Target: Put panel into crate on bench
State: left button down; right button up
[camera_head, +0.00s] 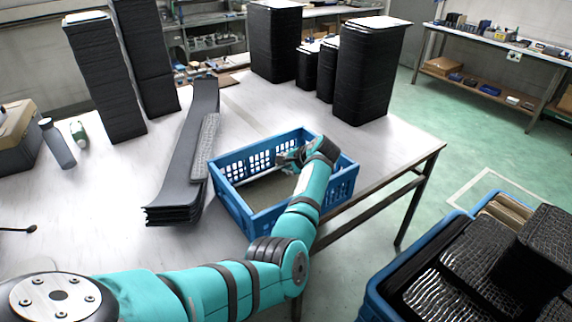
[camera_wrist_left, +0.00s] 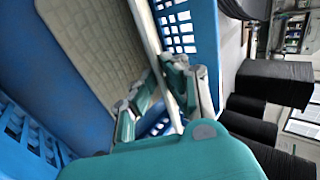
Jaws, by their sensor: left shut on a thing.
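The blue crate (camera_head: 236,206) stands on the bench (camera_head: 385,157) near its front edge, with slotted side walls. My left gripper (camera_head: 290,157) is inside the crate, near its far right side. It is shut on a thin panel (camera_wrist_left: 148,28), seen nearly edge-on as a pale strip in the left wrist view, close to a slotted blue wall (camera_wrist_left: 180,28). The fingers (camera_wrist_left: 160,90) sit on both sides of this strip. A beige textured surface (camera_wrist_left: 95,40) shows beside it inside the crate. The arm hides part of the crate. My right gripper is not in view.
Dark curved panels (camera_head: 185,150) lie stacked left of the crate, with a grey textured piece (camera_head: 206,148) against them. Tall black stacks (camera_head: 365,75) stand at the back. A blue bin (camera_head: 375,300) with dark textured pieces is at the lower right.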

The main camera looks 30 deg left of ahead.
pick_arm(q)
jog(key=shift+f, duration=0.55)
dwell(0.5)
jog(key=c, duration=1.4)
grip_release()
jog(key=shift+o, duration=0.2)
jog(key=v, duration=0.8)
jog(key=shift+a+r, duration=0.1)
jog(key=shift+r, duration=0.05)
